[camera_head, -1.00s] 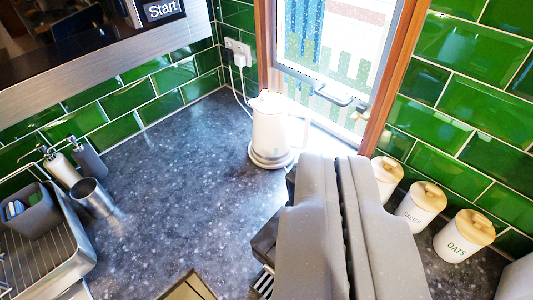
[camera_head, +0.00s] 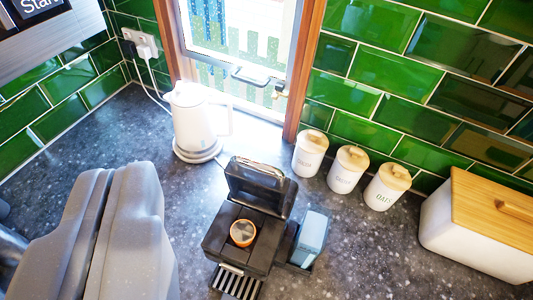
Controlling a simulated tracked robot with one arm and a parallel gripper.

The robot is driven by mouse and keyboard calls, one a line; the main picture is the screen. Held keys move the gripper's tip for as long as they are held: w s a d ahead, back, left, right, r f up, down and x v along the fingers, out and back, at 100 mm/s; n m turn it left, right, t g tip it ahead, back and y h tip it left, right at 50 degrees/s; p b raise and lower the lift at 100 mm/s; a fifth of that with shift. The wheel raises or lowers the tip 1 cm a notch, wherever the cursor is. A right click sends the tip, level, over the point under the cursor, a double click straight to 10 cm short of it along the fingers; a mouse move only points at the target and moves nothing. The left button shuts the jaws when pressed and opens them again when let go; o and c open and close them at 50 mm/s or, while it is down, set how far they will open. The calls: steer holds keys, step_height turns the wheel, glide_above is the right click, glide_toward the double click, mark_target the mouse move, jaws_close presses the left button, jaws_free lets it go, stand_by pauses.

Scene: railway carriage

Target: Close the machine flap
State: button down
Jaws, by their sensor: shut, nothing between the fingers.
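The black coffee machine (camera_head: 222,240) stands on the dark counter, in the middle of the view. Its flap (camera_head: 258,188) is open and stands up at the back of the machine. A round copper-coloured pod (camera_head: 243,233) shows on the machine's top, in front of the flap. A slotted drip tray (camera_head: 236,285) juts out at its front. My gripper (camera_head: 112,178) is to the left of the machine, apart from it in the picture. Its two grey fingers are shut together with nothing between them.
A white kettle (camera_head: 195,120) stands behind and left of the machine. A blue-grey container (camera_head: 310,238) sits close on its right. Several white canisters (camera_head: 347,169) line the tiled wall, with a bread box (camera_head: 478,225) at right. Counter between gripper and kettle is clear.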

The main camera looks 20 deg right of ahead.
steer(key=w+d+f+m+g+h+p, duration=0.1)
steer(key=w+d+f+m+g+p, duration=0.1)
steer(key=w+f, duration=0.4)
steer(key=w+d+f+m+g+h+p, duration=0.2)
steer(key=w+d+f+m+g+p, duration=0.1)
steer(key=w+d+f+g+p, duration=0.1)
steer(key=w+d+f+m+g+h+p, duration=0.1)
steer(key=w+d+f+m+g+p, duration=0.1)
steer(key=w+d+f+p, duration=0.3)
steer(key=shift+w+d+f+g, duration=0.15)
steer(key=shift+w+f+g, duration=0.05)
steer(key=shift+w+f, duration=0.75)
steer(key=shift+w+d+f+g, duration=0.15)
steer(key=shift+w+f+g, duration=0.05)
steer(key=shift+w+f, duration=0.65)
steer(key=shift+s+a+f, duration=0.55)
steer(key=shift+s+a, duration=0.05)
steer(key=shift+s, duration=0.15)
